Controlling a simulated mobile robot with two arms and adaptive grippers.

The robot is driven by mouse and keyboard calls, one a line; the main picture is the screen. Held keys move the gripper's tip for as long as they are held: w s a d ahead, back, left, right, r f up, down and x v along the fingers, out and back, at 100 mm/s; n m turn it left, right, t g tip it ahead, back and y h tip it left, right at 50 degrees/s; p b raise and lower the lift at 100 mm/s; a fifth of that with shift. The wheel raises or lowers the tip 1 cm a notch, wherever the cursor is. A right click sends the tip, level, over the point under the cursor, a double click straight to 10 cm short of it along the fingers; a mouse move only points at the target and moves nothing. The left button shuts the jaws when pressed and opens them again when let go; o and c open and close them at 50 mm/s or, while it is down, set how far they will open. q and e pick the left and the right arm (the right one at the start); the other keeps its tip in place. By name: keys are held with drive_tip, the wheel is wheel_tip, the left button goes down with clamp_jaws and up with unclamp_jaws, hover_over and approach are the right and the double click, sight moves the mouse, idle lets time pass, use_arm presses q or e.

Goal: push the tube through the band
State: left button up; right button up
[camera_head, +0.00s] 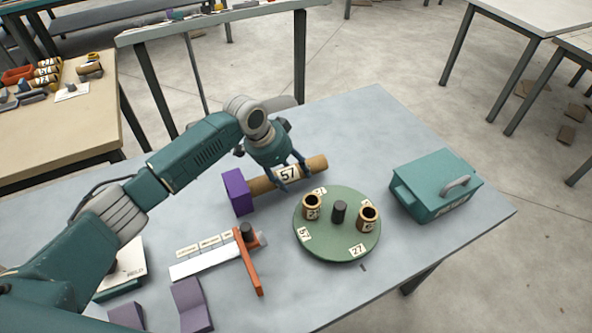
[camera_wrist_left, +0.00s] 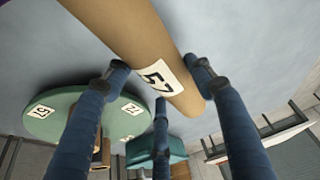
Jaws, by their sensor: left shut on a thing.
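My left gripper (camera_head: 290,178) is shut on the tube near the label. In the left wrist view, the gripper's fingers (camera_wrist_left: 158,82) straddle the tube (camera_wrist_left: 125,30). My right gripper is not in view.
A black post (camera_head: 339,211) stands mid-plate. A teal box (camera_head: 436,184) with a grey handle sits at right. An orange bar (camera_head: 249,264) crosses a pale strip (camera_head: 205,261) at the front. Purple supports (camera_head: 190,305) stand at front left. The table (camera_head: 345,120) behind the tube is clear.

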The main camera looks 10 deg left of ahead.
sight(266, 181)
use_arm(q)
drive_tip(key=shift+s+a, duration=0.65)
drive_tip(key=shift+a, duration=0.35)
drive_tip(key=shift+s+a, duration=0.7)
drive_tip(key=shift+a, duration=0.3)
drive_tip(key=shift+s+a, duration=0.65)
drive_tip(key=shift+a, duration=0.35)
drive_tip(key=shift+s+f, duration=0.15)
drive_tip(key=shift+f, duration=0.35)
drive_tip(key=o, duration=1.2)
drive_tip(key=shift+o, duration=0.2)
drive_tip(key=v, duration=1.2)
drive_tip(key=shift+w, duration=0.2)
